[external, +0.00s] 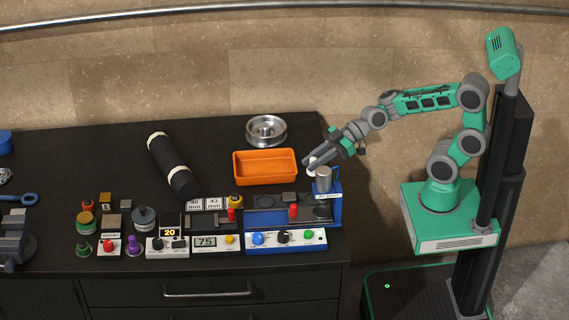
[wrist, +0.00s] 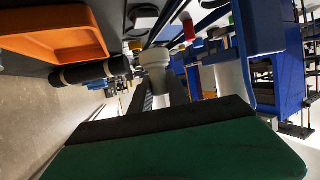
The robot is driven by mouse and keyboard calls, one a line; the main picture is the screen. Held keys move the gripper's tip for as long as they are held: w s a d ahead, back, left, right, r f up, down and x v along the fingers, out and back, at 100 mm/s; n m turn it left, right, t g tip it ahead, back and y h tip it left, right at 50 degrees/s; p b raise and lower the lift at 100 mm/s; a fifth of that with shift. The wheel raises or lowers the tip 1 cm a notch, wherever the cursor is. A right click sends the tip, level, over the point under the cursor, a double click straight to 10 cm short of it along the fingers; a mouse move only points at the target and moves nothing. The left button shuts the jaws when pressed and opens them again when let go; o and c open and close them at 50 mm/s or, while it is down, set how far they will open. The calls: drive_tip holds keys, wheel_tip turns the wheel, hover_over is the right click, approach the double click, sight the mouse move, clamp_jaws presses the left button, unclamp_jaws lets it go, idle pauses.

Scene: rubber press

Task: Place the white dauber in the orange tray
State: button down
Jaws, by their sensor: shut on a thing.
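The white dauber (wrist: 154,62) is between the fingers of my gripper (wrist: 160,92) in the wrist view, and the fingers are shut on it. In the external view my gripper (external: 312,164) is at the right part of the bench, just right of the orange tray, and a bit of the white dauber (external: 312,167) shows at the fingertips. The orange tray (external: 265,181) looks empty and sits on the black bench top. It also shows at the upper left of the wrist view (wrist: 75,50).
The blue press (external: 333,205) with a metal cylinder (external: 323,178) stands close to my fingers. A metal pulley (external: 266,130) lies behind the tray, and a black roll (external: 172,165) lies to its left. Stamps and control boxes crowd the front of the bench.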

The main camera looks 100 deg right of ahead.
drive_tip(key=w+d+f+m+h+b, duration=0.1)
drive_tip(key=d+f+m+h+b, duration=0.25)
drive_tip(key=d, duration=1.05)
wheel_tip(320, 180, up, 8)
drive_tip(key=n+y, duration=0.4)
hover_over(265, 171)
wheel_tip(265, 171, down, 11)
drive_tip(key=shift+r+p, duration=0.2)
drive_tip(key=shift+p, duration=0.2)
wheel_tip(265, 171, down, 3)
drive_tip(key=shift+r+g, duration=0.2)
drive_tip(key=shift+g, duration=0.1)
drive_tip(key=shift+f, duration=0.35)
drive_tip(key=c, duration=1.3)
unclamp_jaws()
drive_tip(key=shift+r, duration=0.15)
